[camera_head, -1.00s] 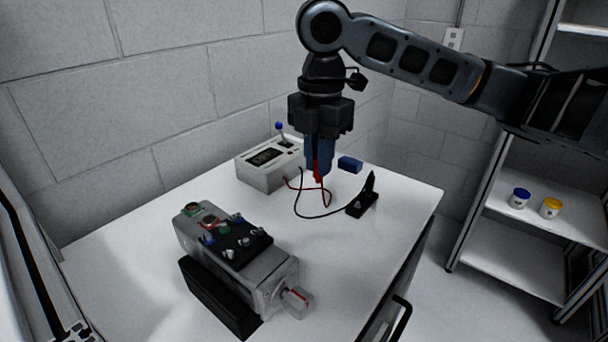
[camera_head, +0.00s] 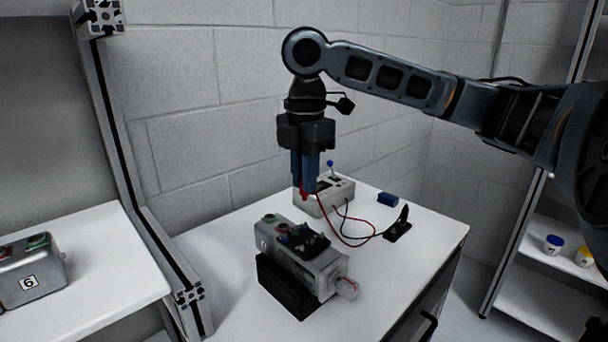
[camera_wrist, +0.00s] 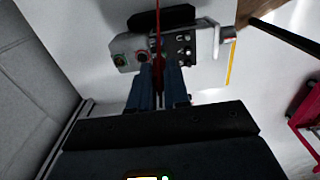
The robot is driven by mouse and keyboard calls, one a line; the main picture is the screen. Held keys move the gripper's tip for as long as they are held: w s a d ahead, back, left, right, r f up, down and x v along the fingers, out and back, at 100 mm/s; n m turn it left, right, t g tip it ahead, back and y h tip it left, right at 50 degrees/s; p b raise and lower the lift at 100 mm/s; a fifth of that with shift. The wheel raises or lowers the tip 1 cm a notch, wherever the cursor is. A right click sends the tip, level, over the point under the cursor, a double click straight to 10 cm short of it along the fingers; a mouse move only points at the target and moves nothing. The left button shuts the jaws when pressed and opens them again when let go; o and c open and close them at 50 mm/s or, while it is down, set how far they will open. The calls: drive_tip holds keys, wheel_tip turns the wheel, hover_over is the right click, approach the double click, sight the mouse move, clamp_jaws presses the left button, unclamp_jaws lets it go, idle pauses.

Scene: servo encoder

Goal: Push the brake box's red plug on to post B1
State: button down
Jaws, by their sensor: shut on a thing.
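My gripper (camera_head: 305,190) is shut on the red plug (camera_head: 304,192) and points down. The plug also shows in the wrist view (camera_wrist: 158,62), between the blue fingers, with its red lead running away from it. The servo motor (camera_head: 310,262) lies in a black cradle (camera_head: 284,289), with a black terminal block (camera_head: 308,241) on top bearing several posts. In the head view the plug is above and behind the motor; its height over the posts is hard to tell. The brake box (camera_head: 330,196) stands behind, partly hidden by the gripper. Post B1's label is not readable.
A black plug (camera_head: 403,216) stands in a dark holder (camera_head: 397,232) to the right, its black lead running to the box. A blue block (camera_head: 387,199) lies behind it. A frame post (camera_head: 160,250) rises left of the table. The table's front right is clear.

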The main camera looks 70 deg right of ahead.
drive_tip(key=shift+f+b, duration=1.6)
drive_tip(key=shift+f, duration=0.4)
drive_tip(key=shift+d+f+b, duration=0.1)
drive_tip(key=shift+f+b, duration=0.45)
drive_tip(key=shift+f, duration=0.5)
drive_tip(key=shift+p, duration=0.5)
drive_tip(key=shift+f, duration=0.15)
drive_tip(key=c, duration=1)
unclamp_jaws()
